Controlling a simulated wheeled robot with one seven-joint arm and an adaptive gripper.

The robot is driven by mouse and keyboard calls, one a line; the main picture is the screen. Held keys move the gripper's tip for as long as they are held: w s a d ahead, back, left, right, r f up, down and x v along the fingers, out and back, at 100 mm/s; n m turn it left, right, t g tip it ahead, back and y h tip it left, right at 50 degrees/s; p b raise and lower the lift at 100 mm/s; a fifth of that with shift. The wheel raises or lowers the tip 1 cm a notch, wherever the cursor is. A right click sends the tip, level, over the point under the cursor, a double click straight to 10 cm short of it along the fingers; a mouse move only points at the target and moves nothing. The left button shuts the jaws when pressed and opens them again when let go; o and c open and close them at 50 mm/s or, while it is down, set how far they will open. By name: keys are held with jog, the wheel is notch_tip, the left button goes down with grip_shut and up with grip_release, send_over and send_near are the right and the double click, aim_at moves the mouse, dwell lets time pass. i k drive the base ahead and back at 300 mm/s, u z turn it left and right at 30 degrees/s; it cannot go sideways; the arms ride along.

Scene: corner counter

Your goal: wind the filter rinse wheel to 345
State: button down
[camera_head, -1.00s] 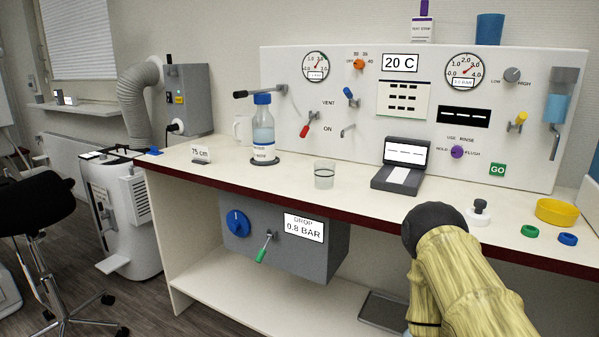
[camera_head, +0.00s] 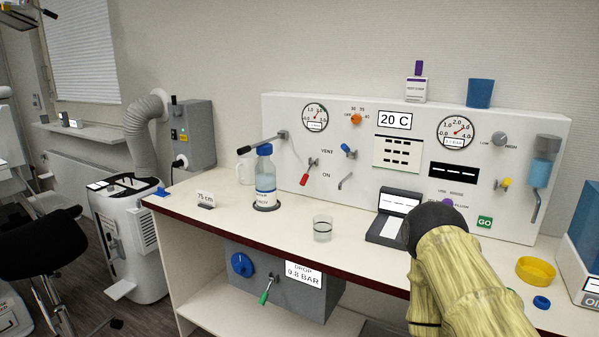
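No wheel marked as the filter rinse wheel can be made out. A purple knob (camera_head: 448,203) sits low on the white panel (camera_head: 330,180), with small words around it, "RINSE" and "FLUSH" among them. A black display with white dashes (camera_head: 453,170) is above the knob. My arm, in a yellow sleeve with a dark rounded end, rises at the lower right. My gripper's fingers do not show.
A small black scale-like device (camera_head: 386,228) stands beside my arm. A glass beaker (camera_head: 322,229), a blue-capped bottle (camera_head: 264,180), a yellow dish (camera_head: 536,270) and a blue ring (camera_head: 541,302) stand on the counter. A blue box (camera_head: 590,240) is at the far right.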

aim_at(242, 266)
jog(key=k, duration=0.4)
jog(key=u, duration=1.05)
jog(key=i, duration=0.8)
jog(key=u, duration=0.25)
